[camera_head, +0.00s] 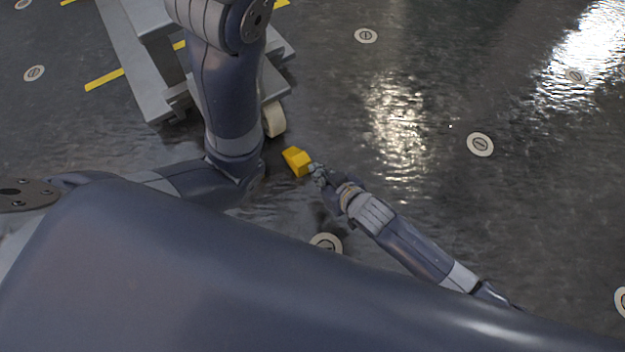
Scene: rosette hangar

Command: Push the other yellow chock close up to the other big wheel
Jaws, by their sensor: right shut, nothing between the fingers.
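A yellow chock (296,161) lies on the floor near the middle of the head view. A cream-coloured wheel (274,119) of a grey metal frame (134,62) stands just above and left of it, with a small gap of floor between them. My right gripper (316,170) is at the chock's lower right side, low by the floor. It is shut and empty, touching the chock or very close to it. My left arm comes down in front of the frame and hides part of it. My left gripper is not in view.
The dark, shiny floor carries round pale discs (480,144) and yellow line marks (104,79). Floor to the right of the chock is clear. My own left arm stands close to the wheel's left side, and my body fills the bottom.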

